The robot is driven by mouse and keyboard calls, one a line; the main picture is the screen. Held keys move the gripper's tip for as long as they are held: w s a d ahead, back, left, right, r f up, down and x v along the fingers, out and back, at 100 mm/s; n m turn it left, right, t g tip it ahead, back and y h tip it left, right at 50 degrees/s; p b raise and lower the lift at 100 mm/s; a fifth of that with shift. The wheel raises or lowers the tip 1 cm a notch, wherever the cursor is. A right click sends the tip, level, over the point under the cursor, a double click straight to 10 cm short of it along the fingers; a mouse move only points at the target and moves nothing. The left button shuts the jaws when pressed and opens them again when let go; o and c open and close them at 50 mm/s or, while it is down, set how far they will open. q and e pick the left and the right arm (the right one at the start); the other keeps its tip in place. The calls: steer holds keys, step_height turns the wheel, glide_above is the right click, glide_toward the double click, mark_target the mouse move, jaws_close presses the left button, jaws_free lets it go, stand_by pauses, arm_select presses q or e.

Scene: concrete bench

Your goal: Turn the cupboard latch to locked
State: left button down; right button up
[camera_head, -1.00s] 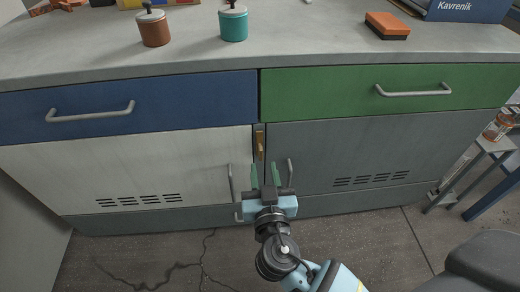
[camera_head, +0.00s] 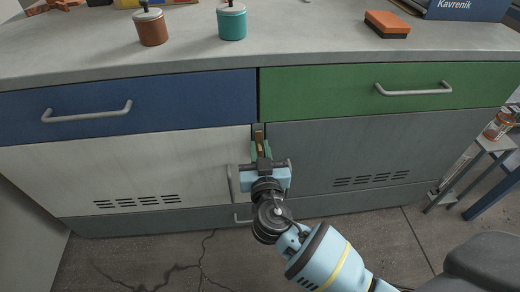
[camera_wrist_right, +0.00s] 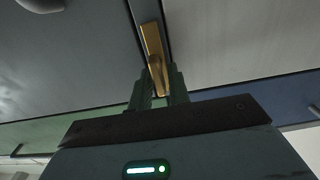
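The brass latch handle (camera_head: 259,139) sits upright on the narrow dark strip between the pale left cupboard door (camera_head: 130,170) and the grey right door (camera_head: 350,155). My right gripper (camera_head: 260,150) has come up from below, with one green finger on each side of the handle. In the right wrist view the brass handle (camera_wrist_right: 154,55) runs down between the fingertips of my right gripper (camera_wrist_right: 160,85). The fingers look close in on it, and its lower end is partly hidden. My left gripper is not in view.
A blue drawer (camera_head: 190,100) and a green drawer (camera_head: 320,95) lie above the doors. Brown (camera_head: 151,28) and teal (camera_head: 232,22) canisters and an orange-topped block (camera_head: 387,24) stand on the benchtop. A small stand (camera_head: 485,150) is at right.

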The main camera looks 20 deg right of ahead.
jaws_close()
steer(key=shift+n, duration=0.3)
steer(key=n, duration=0.3)
steer(key=shift+a+f, duration=0.1)
steer(key=shift+a, duration=0.1)
steer(key=shift+w+a+f+n+p, duration=0.15)
steer(key=shift+n+p, duration=0.2)
steer(key=shift+n, duration=2)
steer(key=shift+s+a+f+n+p, duration=0.15)
steer(key=shift+n+p, duration=0.2)
steer(key=shift+n, duration=2.05)
steer(key=shift+w+f+n+p, duration=0.15)
steer(key=shift+n+p, duration=0.2)
steer(key=shift+n, duration=2)
